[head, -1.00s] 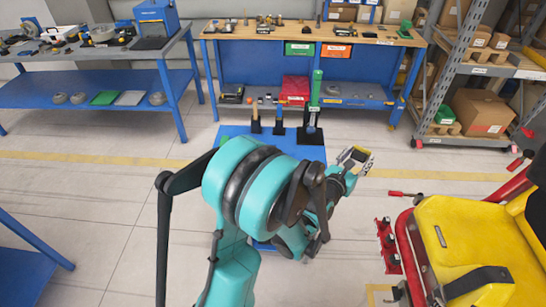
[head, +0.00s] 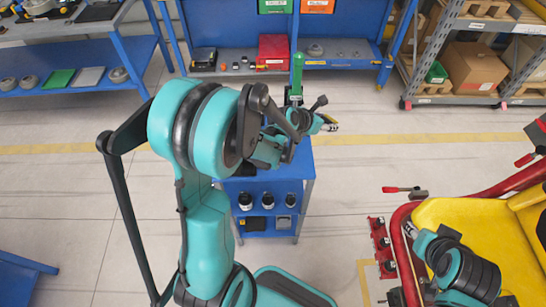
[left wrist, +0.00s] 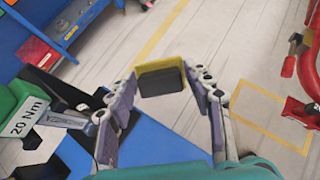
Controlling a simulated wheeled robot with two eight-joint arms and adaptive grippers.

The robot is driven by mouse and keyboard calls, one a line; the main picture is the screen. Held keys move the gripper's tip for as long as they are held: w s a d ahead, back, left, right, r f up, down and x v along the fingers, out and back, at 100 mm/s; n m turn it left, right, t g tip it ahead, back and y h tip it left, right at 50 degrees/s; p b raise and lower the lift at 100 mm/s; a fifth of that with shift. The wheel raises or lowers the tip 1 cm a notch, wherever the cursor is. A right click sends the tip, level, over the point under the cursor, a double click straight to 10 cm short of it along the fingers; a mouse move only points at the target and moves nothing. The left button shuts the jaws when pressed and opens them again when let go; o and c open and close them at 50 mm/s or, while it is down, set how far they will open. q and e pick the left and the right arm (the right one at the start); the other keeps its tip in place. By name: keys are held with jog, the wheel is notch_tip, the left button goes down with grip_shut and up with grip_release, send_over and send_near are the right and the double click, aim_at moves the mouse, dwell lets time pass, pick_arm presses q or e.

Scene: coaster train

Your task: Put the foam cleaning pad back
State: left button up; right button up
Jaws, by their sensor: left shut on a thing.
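My left gripper (left wrist: 162,92) is shut on the foam cleaning pad (left wrist: 161,80), a small block with a dark grey face and yellow sides. In the head view the left gripper (head: 326,122) is beyond my arm, just right of the blue cart's top, with a little yellow showing at its tip. The pad is held clear of the surfaces, with floor behind it in the wrist view. The blue cart (head: 307,165) stands below and is partly hidden by my arm. My right gripper (head: 411,229) is over the yellow seat; its fingers are too small to read.
A green tool (head: 297,75) stands upright at the cart; its 20 Nm label shows in the wrist view. Dark jars (head: 245,201) stand on the cart's shelf. The yellow coaster seat (head: 440,210) with red rails is at right. Floor between is clear.

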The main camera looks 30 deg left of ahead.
pick_arm(q)
jog(key=s+r+m+g+y+p, duration=0.2)
jog(key=s+m+g, duration=0.65)
jog(key=s, duration=0.45)
jog(key=shift+g, duration=0.25)
jog(key=a+f+b, duration=0.1)
jog(key=a+f, duration=0.1)
jog(key=a, duration=0.1)
jog(key=s+a+f+b, duration=0.1)
jog(key=a+f, duration=0.1)
jog(key=a, duration=0.2)
jog(key=s+a+f+b, duration=0.1)
jog(key=a+f, duration=0.2)
jog(key=a, duration=0.1)
jog(key=shift+s, duration=0.25)
jog(key=shift+a+f, duration=0.1)
jog(key=shift+a, duration=0.05)
jog(key=shift+f, duration=0.3)
notch_tip(320, 180, down, 4)
jog(key=shift+r+b, duration=0.25)
jog(key=shift+b, duration=0.75)
jog(key=shift+s+r, duration=0.1)
jog(key=shift+c, duration=0.4)
jog(key=o, duration=1.1)
